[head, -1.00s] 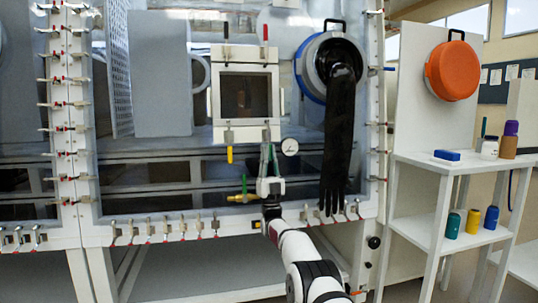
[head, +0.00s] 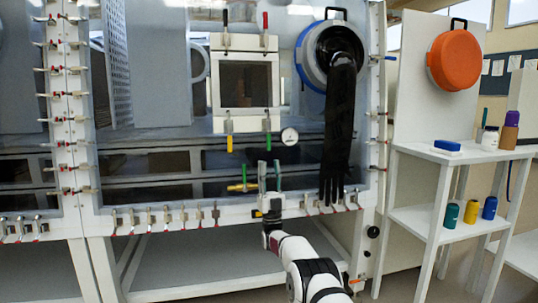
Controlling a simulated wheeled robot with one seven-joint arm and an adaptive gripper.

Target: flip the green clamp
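The green clamp (head: 267,140) is at the lower right of the small framed door (head: 246,83) on the glovebox front, in the head view. Its green handle hangs down. My gripper (head: 270,166) is just below the handle, with its fingers pointing up and a gap between them. The gripper looks open and empty. A green strip shows by its right finger; I cannot tell what it belongs to. I cannot tell the exact depth between the gripper and the clamp.
A yellow-handled clamp (head: 229,140) hangs down at the door's lower left. Black (head: 225,25) and red (head: 265,25) clamp handles point up above. A gauge (head: 290,136), a brass valve (head: 242,187) and a hanging black glove (head: 340,130) are close by. A shelf (head: 425,215) stands right.

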